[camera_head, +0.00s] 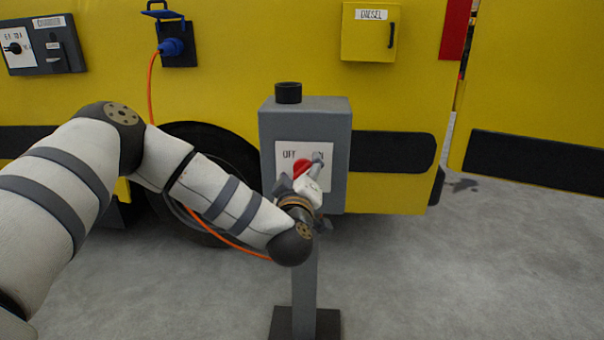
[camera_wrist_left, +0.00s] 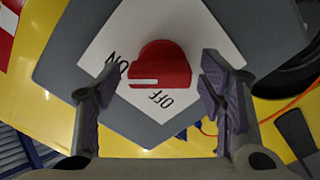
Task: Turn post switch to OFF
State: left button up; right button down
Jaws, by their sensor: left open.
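The post switch is a grey box (camera_head: 305,118) on a grey post. Its white plate (camera_head: 287,153) reads OFF on the left and ON on the right, with a red knob (camera_head: 302,166) below the labels. My left gripper (camera_head: 301,175) is in front of the knob and partly hides it and the ON label. In the left wrist view the red knob (camera_wrist_left: 165,62) lies between the two spread fingers of the left gripper (camera_wrist_left: 160,85), with a visible gap on each side. A white line on the knob points left, on the ON side. My right gripper is not in view.
A yellow vehicle (camera_head: 240,70) stands behind the post. It carries a charger box (camera_head: 58,45), a blue plug (camera_head: 172,47) with an orange cable, and a diesel box (camera_head: 370,32). The orange cable passes behind my left arm. Grey floor (camera_head: 480,260) is open at right.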

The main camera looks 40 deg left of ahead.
pick_arm(q)
jog(key=c, duration=1.2)
jog(key=shift+o, duration=0.2)
jog(key=n, duration=0.3)
jog(key=shift+n, duration=0.4)
jog(key=n, duration=0.4)
jog(key=shift+s+a+f+n, duration=0.1)
jog(key=shift+f+n, duration=0.1)
jog(key=shift+n, duration=0.1)
jog(key=n+b, duration=0.1)
jog(key=n, duration=0.3)
jog(key=shift+f, duration=0.15)
jog(key=shift+n+b, duration=1.1)
jog(key=shift+n, duration=1.6)
